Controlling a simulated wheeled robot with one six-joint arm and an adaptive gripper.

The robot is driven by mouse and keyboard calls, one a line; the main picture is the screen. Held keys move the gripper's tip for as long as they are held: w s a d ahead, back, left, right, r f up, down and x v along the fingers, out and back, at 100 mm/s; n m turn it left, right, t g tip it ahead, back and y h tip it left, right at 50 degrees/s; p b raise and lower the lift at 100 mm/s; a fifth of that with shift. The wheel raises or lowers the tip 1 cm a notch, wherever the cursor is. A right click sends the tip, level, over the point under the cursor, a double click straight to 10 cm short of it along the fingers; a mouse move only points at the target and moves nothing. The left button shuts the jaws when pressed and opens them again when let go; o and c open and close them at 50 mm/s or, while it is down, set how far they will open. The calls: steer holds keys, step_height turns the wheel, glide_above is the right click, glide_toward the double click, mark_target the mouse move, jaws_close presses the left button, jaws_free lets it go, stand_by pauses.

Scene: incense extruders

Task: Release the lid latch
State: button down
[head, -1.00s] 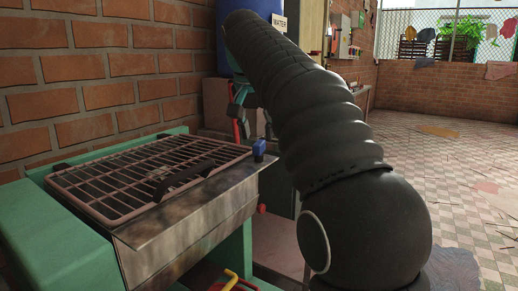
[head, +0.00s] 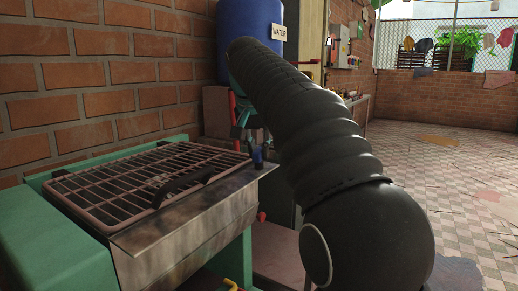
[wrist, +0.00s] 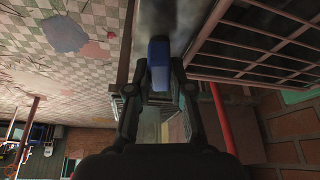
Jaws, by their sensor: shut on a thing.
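The lid is a pinkish-brown wire grille (head: 120,190) with a black handle (head: 183,186), lying flat over a steel-sided hopper (head: 185,220). The small blue latch (head: 257,157) stands at the lid's far right corner in the head view. In the wrist view the blue latch (wrist: 159,62) sits between my fingertips. My gripper (wrist: 160,75) is shut on it from both sides. In the head view my gripper (head: 256,148) reaches down to the latch, and its fingers partly hide it. The wrist view also shows the lid grille (wrist: 265,45) at the upper right.
A green frame (head: 50,240) carries the hopper. A brick wall (head: 90,100) runs close along the left. A blue water barrel (head: 245,35) stands behind my arm. The tiled floor (head: 450,180) to the right is open.

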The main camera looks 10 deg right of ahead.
steer(key=p, duration=0.1)
steer(key=m+p, duration=0.1)
steer(key=shift+a+r+p, duration=0.1)
steer(key=shift+r+p, duration=0.2)
steer(key=shift+p, duration=0.1)
steer(key=shift+f+m+g+h+p, duration=0.1)
steer(key=shift+m+g+h+p, duration=0.25)
steer(key=shift+m+p, duration=0.35)
steer(key=shift+f+m, duration=0.2)
steer(key=shift+m, duration=0.2)
steer(key=c, duration=1)
jaws_free()
steer(key=shift+c, duration=0.2)
steer(key=v, duration=1.2)
steer(key=shift+a, duration=0.1)
